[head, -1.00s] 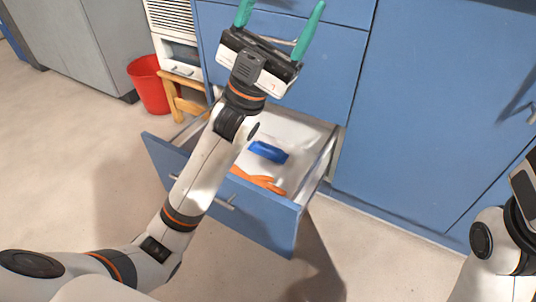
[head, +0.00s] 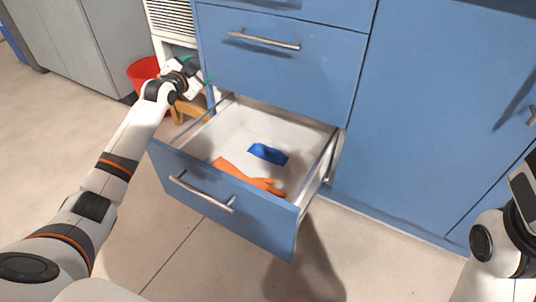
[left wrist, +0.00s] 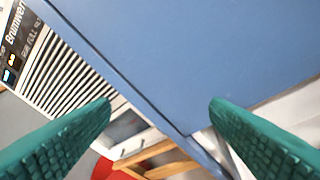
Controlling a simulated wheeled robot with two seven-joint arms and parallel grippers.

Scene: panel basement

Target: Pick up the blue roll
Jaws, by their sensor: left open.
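The blue roll (head: 268,153) lies on the white floor of the open drawer (head: 225,205), near its middle. An orange item, perhaps a glove (head: 248,178), lies in front of it in the drawer. My left gripper (head: 198,72) is up and to the left of the drawer, beside the blue cabinet front, apart from the roll. In the left wrist view, its two green fingers (left wrist: 160,115) are spread wide with nothing between them. The roll does not show in that view. Part of my right arm shows at the right edge of the head view, but its gripper does not.
A red bucket (head: 143,72) and a wooden stool (head: 188,106) stand left of the drawer, by a white slatted unit (head: 170,20). A closed drawer with a handle (head: 264,41) is above the open one. The floor at left is clear.

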